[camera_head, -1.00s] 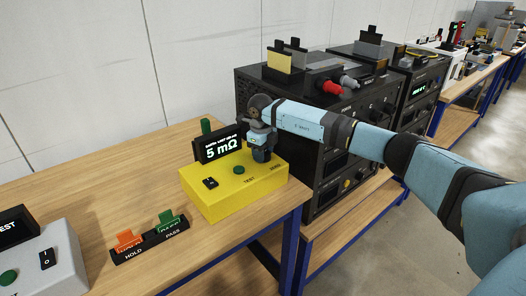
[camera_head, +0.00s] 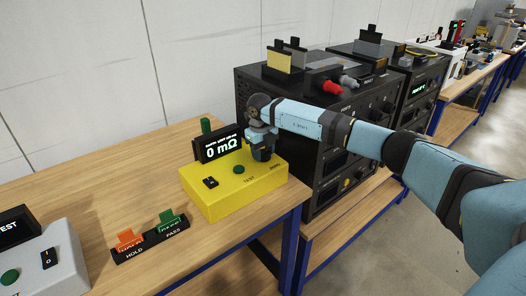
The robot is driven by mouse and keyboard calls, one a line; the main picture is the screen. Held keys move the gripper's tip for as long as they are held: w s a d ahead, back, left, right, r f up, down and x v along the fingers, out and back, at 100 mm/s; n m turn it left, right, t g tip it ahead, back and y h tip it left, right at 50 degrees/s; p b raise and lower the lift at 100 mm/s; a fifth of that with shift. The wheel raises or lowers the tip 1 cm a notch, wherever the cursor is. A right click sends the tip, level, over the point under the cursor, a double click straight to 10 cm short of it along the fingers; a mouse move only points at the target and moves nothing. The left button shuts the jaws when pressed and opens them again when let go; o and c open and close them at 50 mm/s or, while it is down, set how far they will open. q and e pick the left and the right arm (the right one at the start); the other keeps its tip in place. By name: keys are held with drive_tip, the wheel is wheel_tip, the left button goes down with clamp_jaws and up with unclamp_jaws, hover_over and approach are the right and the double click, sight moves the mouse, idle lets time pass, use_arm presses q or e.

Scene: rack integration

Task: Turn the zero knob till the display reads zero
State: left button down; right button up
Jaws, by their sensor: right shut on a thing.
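A yellow tester box (camera_head: 225,200) stands on the wooden bench, with a black display (camera_head: 218,145) at its back that reads 0 mΩ. A black switch (camera_head: 210,182) and a green button (camera_head: 239,170) are on its top. My right gripper (camera_head: 263,156) points down at the top right of the box and is shut on the zero knob, which it hides. The printed label in front of it is too small to read surely. My left gripper is not in view.
A black rack of instruments (camera_head: 330,110) stands right behind the box. A holder with orange and green tags (camera_head: 150,240) lies in front. A grey box (camera_head: 60,262) is at the lower left.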

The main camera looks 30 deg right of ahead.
drive_tip(key=o, duration=0.9)
drive_tip(key=shift+o, duration=0.2)
wheel_tip(320, 180, up, 14)
drive_tip(key=a+b, duration=0.1)
